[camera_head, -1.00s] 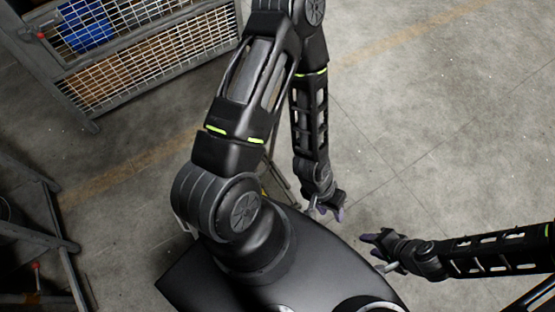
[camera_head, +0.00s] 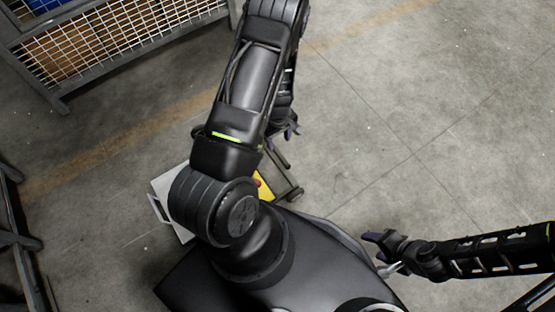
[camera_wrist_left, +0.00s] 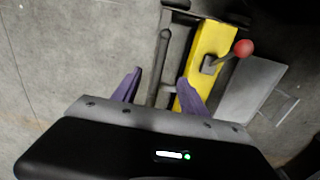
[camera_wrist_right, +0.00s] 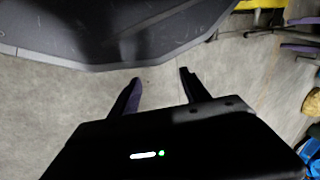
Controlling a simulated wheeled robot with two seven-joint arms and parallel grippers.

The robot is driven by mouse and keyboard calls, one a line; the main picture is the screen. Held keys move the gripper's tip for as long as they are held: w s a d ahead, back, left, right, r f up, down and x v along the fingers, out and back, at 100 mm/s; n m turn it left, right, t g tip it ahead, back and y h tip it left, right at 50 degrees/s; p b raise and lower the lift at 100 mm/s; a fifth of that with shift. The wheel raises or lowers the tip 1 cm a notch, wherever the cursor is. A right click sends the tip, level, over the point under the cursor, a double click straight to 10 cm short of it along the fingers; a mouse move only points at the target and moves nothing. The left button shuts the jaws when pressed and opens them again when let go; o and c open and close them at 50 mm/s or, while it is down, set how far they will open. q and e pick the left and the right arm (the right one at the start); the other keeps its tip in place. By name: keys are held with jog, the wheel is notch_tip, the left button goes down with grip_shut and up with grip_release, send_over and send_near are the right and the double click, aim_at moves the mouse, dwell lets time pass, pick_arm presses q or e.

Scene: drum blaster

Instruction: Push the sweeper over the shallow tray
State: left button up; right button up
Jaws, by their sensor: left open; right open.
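A yellow machine part with a red-knobbed lever, likely the sweeper (camera_head: 265,186), shows partly behind my left arm in the head view. In the left wrist view the yellow body (camera_wrist_left: 208,50) lies just ahead, with a dark metal bar along its left side. My left gripper (camera_head: 289,130) is open above it; its purple fingers (camera_wrist_left: 160,84) straddle the bar's lower end, with contact unclear. A light grey flat panel (camera_head: 162,186) adjoins the yellow part; I cannot tell whether it is the shallow tray. My right gripper (camera_head: 378,252) is open and empty, over floor (camera_wrist_right: 161,78).
A mesh-sided metal cage (camera_head: 110,40) stands at the upper left. A dark metal frame (camera_head: 18,235) stands at the left edge. The concrete floor (camera_head: 430,130) to the right is clear. Something blue (camera_wrist_right: 312,160) shows at the right wrist view's edge.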

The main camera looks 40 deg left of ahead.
aim_at(277, 152)
pick_arm(q)
jog(key=shift+w+a+f, duration=0.15)
jog(key=shift+a+f, duration=0.1)
jog(key=shift+a, duration=0.05)
jog(key=shift+r, duration=0.1)
pick_arm(e)
jog(key=shift+f, duration=0.2)
pick_arm(q)
notch_tip(277, 152, down, 11)
jog(key=b, duration=0.9)
pick_arm(e)
notch_tip(277, 152, down, 10)
jog(key=w, duration=0.2)
jog(key=shift+d+r+t, duration=0.25)
jog(key=shift+d+t, duration=0.05)
pick_arm(q)
grip_shut()
